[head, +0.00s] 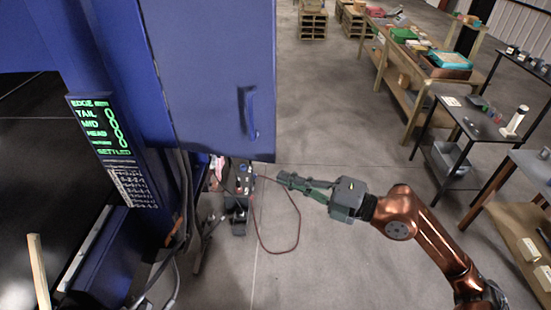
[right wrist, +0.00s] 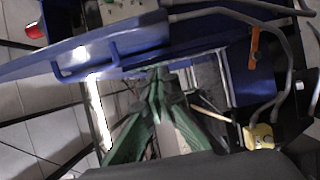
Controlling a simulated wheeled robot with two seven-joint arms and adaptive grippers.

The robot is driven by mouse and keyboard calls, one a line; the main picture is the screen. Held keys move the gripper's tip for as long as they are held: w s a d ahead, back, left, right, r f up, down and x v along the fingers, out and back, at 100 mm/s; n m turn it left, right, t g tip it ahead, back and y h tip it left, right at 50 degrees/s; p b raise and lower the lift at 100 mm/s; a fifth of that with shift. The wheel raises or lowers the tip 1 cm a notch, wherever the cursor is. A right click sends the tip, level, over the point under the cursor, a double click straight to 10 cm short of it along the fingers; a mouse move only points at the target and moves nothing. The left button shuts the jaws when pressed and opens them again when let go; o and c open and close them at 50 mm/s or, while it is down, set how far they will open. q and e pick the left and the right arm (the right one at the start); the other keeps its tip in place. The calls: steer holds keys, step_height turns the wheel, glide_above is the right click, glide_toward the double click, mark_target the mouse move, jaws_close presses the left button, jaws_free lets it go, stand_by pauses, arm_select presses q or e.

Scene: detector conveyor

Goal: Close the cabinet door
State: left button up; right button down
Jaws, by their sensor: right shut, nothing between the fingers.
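The blue cabinet door (head: 205,75) stands open at the top centre of the head view, swung out from the blue cabinet body (head: 110,45). Its blue bar handle (head: 250,112) is near the right edge. In the right wrist view the door (right wrist: 130,42) crosses the upper left, with its handle (right wrist: 88,62) facing down. My right gripper (head: 281,178) is shut and empty, below and a little right of the door's lower right corner in the head view. Its green fingertips also show in the right wrist view (right wrist: 157,72), near the door's edge; contact cannot be told. My left gripper is out of view.
A green-lettered display panel (head: 110,140) is on the cabinet body at left. Hanging cables (head: 185,200) and a small dark device (head: 238,205) lie below the door. Tables with boxes (head: 440,70) stand at right. Open floor (head: 340,120) lies between.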

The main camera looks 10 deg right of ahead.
steer(key=w+a+p, duration=0.1)
steer(key=w, duration=0.5)
steer(key=shift+w+a, duration=0.25)
steer(key=shift+a, duration=0.1)
steer(key=shift+w+d, duration=0.1)
